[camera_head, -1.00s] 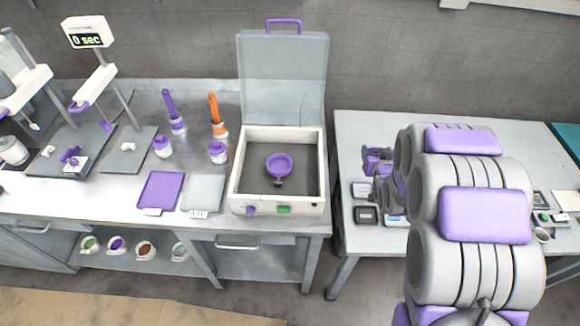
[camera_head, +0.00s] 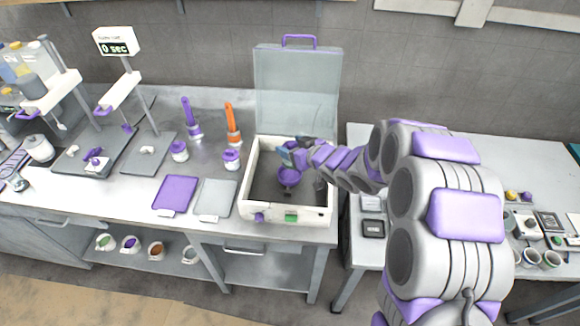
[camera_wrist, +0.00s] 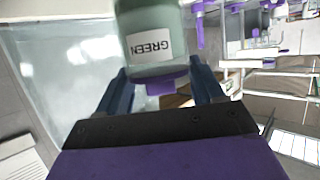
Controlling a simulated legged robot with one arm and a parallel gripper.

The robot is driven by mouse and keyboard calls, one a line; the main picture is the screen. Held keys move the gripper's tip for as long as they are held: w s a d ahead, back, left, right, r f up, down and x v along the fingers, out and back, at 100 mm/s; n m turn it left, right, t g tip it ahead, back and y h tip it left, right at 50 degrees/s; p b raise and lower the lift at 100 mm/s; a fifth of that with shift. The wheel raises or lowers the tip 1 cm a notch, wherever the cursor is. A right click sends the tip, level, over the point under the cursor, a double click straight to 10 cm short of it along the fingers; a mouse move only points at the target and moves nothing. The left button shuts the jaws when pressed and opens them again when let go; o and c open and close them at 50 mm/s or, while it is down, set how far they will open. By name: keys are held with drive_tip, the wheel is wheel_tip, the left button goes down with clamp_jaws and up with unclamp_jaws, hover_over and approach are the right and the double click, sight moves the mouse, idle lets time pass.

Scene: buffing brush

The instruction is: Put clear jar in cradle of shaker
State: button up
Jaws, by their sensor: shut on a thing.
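The clear jar (camera_wrist: 152,28) shows in the wrist view, see-through with greenish contents, a white label reading GREEN and a purple part at its near end. My gripper (camera_wrist: 163,82) is shut on it. In the head view my gripper (camera_head: 297,158) is over the open shaker (camera_head: 262,216), a white box with a raised clear lid (camera_head: 297,90). The purple round cradle (camera_head: 289,177) is inside the box, just below my gripper. The jar is too small and covered in the head view to make out clearly.
The purple-handled lid stands upright behind the box. Left of the box are a grey pad (camera_head: 216,198), a purple pad (camera_head: 176,194), small purple-lidded jars (camera_head: 231,160) and two brushes, one orange (camera_head: 232,124). A second table (camera_head: 450,165) is at the right.

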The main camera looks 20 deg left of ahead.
drive_tip(key=shift+d+f, duration=0.15)
drive_tip(key=shift+f, duration=1.05)
drive_tip(key=a+f, duration=0.1)
drive_tip(key=f, duration=0.1)
drive_tip(key=a+f+b, duration=0.1)
drive_tip(key=shift+f, duration=0.4)
drive_tip(key=shift+c, duration=0.7)
drive_tip(key=shift+s+f, duration=0.15)
drive_tip(key=shift+w+d, duration=0.25)
drive_tip(key=shift+d, duration=0.35)
drive_tip(key=o, duration=1.5)
drive_tip(key=shift+d, duration=0.15)
drive_tip(key=shift+o, duration=0.9)
drive_tip(key=shift+s, duration=0.1)
drive_tip(key=shift+a, duration=0.55)
drive_tip(key=p+v, duration=0.1)
drive_tip(key=v, duration=1.1)
drive_tip(key=shift+d, duration=0.1)
